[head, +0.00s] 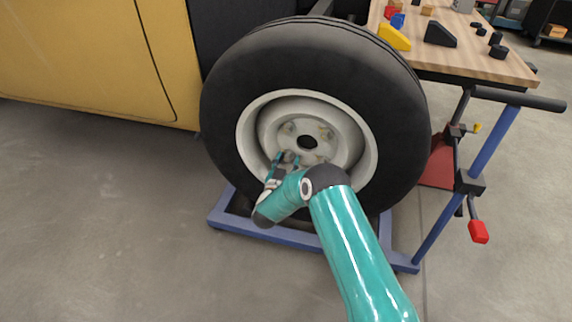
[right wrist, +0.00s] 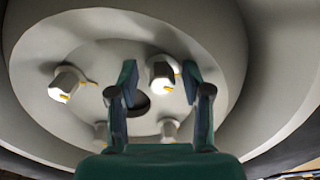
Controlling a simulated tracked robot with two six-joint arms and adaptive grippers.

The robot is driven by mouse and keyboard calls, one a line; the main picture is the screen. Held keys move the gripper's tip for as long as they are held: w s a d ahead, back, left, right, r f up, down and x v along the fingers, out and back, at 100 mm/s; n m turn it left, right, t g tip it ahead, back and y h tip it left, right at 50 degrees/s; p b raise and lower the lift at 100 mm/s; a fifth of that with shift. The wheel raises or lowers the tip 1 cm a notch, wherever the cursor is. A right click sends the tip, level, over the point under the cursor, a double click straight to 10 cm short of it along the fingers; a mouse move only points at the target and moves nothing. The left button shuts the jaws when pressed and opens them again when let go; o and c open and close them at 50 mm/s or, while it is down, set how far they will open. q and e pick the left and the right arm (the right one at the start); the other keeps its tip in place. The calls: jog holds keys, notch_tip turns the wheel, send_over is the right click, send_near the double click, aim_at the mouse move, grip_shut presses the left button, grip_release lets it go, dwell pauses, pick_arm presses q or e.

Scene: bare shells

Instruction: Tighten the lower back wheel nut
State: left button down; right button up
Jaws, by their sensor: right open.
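The wheel (head: 228,95) has a black tyre and a pale rim with several nuts around a dark centre hole. My right gripper (head: 285,160) is at the lower left nut in the head view and covers most of it. In the right wrist view its open fingers (right wrist: 159,80) stand on either side of a pale nut (right wrist: 161,70) with a yellow mark. A gap shows between the nut and each fingertip; how deep the nut sits between them is unclear. Another nut (right wrist: 66,83) is to the left, and smaller-looking ones (right wrist: 169,128) show lower down. My left gripper is out of view.
A yellow vehicle body (head: 90,60) is at the left. The wheel stands in a blue frame (head: 270,234) with a handle (head: 520,98) at the right. A wooden bench (head: 470,60) with coloured blocks is behind. The floor at front left is clear.

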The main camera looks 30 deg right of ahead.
jog(key=v, duration=1.2)
jog(key=shift+d, duration=0.1)
jog(key=s+a+f+n+g+y+p, duration=0.4)
jog(key=s+a+f+n+y, duration=0.2)
jog(key=s+a+f+y, duration=0.55)
jog(key=s+a+n+g+y, duration=0.25)
jog(key=s+a+g, duration=0.2)
jog(key=s, duration=0.45)
jog(key=s+a+n+g+y, duration=0.1)
jog(key=s+a+g+y, duration=0.3)
jog(key=s, duration=0.4)
notch_tip(320, 180, up, 37)
jog(key=t+p, duration=0.1)
jog(key=p, duration=3.7)
jog(key=shift+s+a+m, duration=0.25)
jog(key=shift+a+m, duration=0.05)
jog(key=shift+m, duration=0.05)
jog(key=shift+r+t, duration=0.1)
jog(key=shift+t, duration=0.15)
